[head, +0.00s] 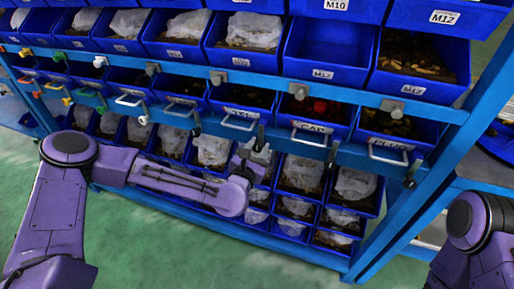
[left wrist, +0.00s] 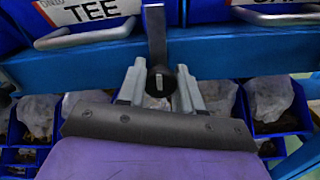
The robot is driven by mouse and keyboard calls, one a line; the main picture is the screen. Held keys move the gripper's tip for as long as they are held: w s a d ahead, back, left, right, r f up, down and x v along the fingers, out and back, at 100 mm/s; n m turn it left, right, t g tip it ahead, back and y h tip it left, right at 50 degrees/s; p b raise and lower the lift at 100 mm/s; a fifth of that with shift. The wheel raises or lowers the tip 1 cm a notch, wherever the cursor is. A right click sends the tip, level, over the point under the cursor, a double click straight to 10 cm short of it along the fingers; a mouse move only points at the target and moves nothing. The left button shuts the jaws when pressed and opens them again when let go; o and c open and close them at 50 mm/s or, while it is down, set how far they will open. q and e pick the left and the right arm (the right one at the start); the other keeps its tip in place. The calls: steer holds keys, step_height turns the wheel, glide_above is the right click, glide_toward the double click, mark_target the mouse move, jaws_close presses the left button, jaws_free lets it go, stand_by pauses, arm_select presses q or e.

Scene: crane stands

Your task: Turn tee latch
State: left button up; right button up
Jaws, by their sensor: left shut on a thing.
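The tee latch is a dark upright lever (left wrist: 156,35) with a round black knob at its lower end. It sits on the blue rail, just right of the bin labelled TEE (left wrist: 92,10) in the left wrist view. In the head view the latch (head: 260,136) shows just above my left gripper (head: 257,152). My left gripper (left wrist: 160,82) is shut on the latch, with a grey finger on each side of the knob. The contact itself is partly hidden. My right arm shows at the right edge of the head view, but its gripper is outside the picture.
Blue bins with wire handles fill the rack. The CAP bin (head: 310,127) is right of the latch. Similar dark latches (head: 332,152) hang along the same rail (head: 285,143). Grey knobs (head: 299,91) line the rail above. Green floor lies open in front.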

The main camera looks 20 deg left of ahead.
arm_select(q)
steer(key=shift+m, duration=0.3)
steer(key=m+b, duration=0.1)
steer(key=m, duration=0.2)
steer(key=shift+m, duration=0.4)
steer(key=m+b, duration=0.1)
steer(key=m, duration=0.8)
steer(key=shift+m+b, duration=0.3)
steer(key=shift+m, duration=1.7)
steer(key=o, duration=1)
steer(key=shift+o, duration=0.2)
